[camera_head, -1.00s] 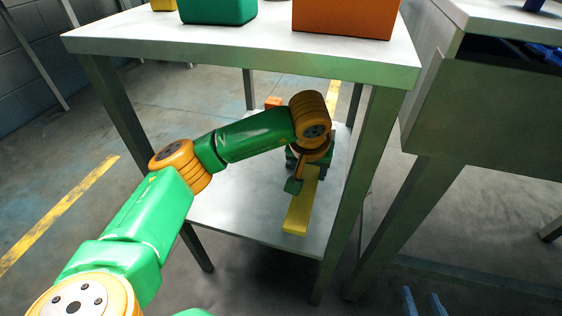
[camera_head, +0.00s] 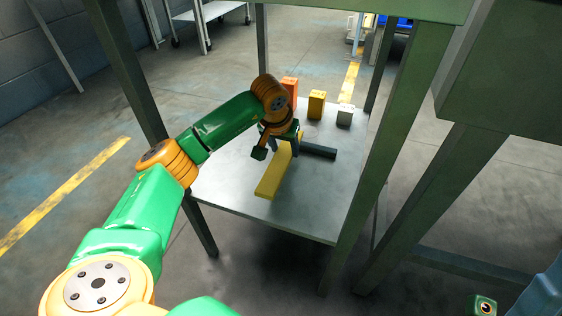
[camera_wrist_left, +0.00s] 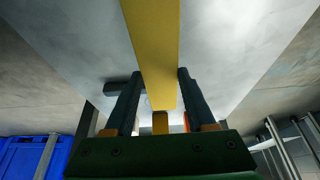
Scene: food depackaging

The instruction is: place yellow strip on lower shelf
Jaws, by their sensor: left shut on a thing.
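The yellow strip (camera_head: 276,176) is a long flat bar over the lower shelf (camera_head: 315,205) of the metal table. Its near end points toward the front left. My left gripper (camera_head: 278,151) is shut on the strip near its far end. The left wrist view shows the strip (camera_wrist_left: 154,45) between the two dark fingers of the left gripper (camera_wrist_left: 158,92). I cannot tell whether the strip touches the shelf or hangs just above it. Part of my right arm shows at the lower right corner, but its fingers are not clear.
A dark bar (camera_head: 319,151) lies just right of the gripper. Orange (camera_head: 290,88), yellow (camera_head: 317,104) and grey (camera_head: 345,115) boxes stand along the shelf's back. Table legs (camera_head: 375,165) and the upper shelf (camera_head: 375,10) frame the space. The shelf's front right is clear.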

